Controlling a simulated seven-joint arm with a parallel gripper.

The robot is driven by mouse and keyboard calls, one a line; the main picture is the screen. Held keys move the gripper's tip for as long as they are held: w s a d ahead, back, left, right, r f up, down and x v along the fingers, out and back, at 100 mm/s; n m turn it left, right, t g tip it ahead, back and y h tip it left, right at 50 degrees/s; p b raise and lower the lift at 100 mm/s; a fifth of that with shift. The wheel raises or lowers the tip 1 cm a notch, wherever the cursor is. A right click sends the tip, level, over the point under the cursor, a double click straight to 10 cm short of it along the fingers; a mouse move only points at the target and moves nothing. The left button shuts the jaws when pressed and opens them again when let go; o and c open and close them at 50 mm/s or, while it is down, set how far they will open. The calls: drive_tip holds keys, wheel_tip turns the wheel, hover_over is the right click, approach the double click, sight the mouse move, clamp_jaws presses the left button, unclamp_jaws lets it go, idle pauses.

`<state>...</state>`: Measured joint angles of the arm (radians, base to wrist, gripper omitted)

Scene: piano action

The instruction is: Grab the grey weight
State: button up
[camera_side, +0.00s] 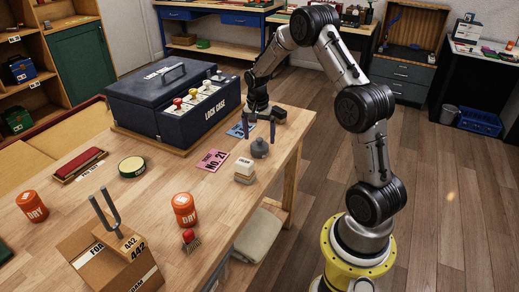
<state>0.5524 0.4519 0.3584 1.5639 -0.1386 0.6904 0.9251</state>
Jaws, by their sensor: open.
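The grey weight (261,149) is a small dark grey piece with a knob on top. It stands on the wooden table near the right edge. My gripper (259,138) points down from above it, with its two fingers spread apart. The fingertips are close to the weight's top, and one finger seems to hang on either side of the knob. From this angle I cannot tell whether they touch it. The jaws are open.
A pale block (244,171) stands just in front of the weight. Pink (212,161) and blue (238,130) cards lie to its left. The dark lock case (165,100) stands behind left. An orange jar (185,209) and a tuning fork (112,215) on a box are nearer.

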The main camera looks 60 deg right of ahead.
sight(260, 146)
drive_tip(key=shift+d+f, duration=0.2)
drive_tip(key=shift+f, duration=1.2)
drive_tip(key=shift+c, duration=0.3)
clamp_jaws()
drive_tip(key=shift+w+r, duration=0.15)
